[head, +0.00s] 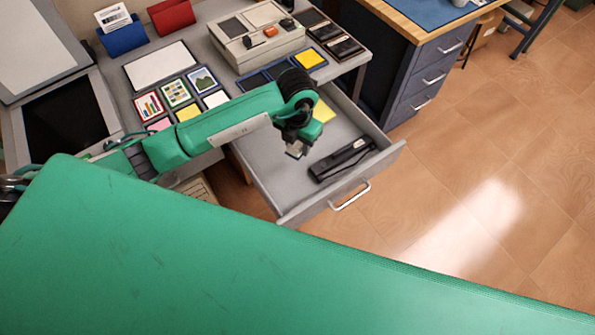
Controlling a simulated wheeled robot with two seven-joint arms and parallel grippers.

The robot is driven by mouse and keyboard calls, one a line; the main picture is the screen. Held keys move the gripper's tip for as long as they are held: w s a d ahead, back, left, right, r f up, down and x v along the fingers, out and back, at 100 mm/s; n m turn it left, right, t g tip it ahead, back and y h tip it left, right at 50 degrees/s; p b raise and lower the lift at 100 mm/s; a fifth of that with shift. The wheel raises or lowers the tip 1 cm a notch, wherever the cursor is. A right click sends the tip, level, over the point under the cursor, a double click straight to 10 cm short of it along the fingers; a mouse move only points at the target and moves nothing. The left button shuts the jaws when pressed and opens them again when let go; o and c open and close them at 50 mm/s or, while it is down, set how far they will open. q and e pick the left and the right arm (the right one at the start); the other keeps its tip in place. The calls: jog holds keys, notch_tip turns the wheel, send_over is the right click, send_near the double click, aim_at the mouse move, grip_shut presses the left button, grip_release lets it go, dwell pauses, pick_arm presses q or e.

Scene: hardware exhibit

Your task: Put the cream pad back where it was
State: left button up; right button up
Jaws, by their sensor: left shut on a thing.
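My left gripper (296,147) points down over the open grey drawer (273,180), left of the black stapler-like tool. It is shut on a small pale thing that looks like the cream pad (295,152); only a little of it shows below the jaws. I cannot tell whether it touches the drawer floor. A yellow pad (323,111) lies in the drawer behind the gripper, partly hidden by my wrist. On the desk, a whitish pad (215,99) lies beside a yellow pad (188,112) and a pink pad (158,125). My right gripper is not in view.
The black tool (343,159) lies in the drawer's right part. The drawer front (335,190) stands out over open floor. Several picture cards, dark trays and a beige device (257,35) fill the desk. A second desk with drawers (430,60) stands at the upper right.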

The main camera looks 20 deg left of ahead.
pick_arm(q)
jog(key=p, duration=0.1)
send_over(298, 177)
notch_tip(298, 177, down, 11)
jog(key=shift+a+f, duration=0.1)
jog(key=shift+f, duration=0.1)
notch_tip(298, 177, down, 4)
jog(key=shift+r+p, duration=0.15)
jog(key=shift+p, duration=0.25)
jog(key=shift+f, duration=0.25)
jog(key=shift+f, duration=0.2)
jog(key=o, duration=0.9)
jog(key=shift+o, duration=0.2)
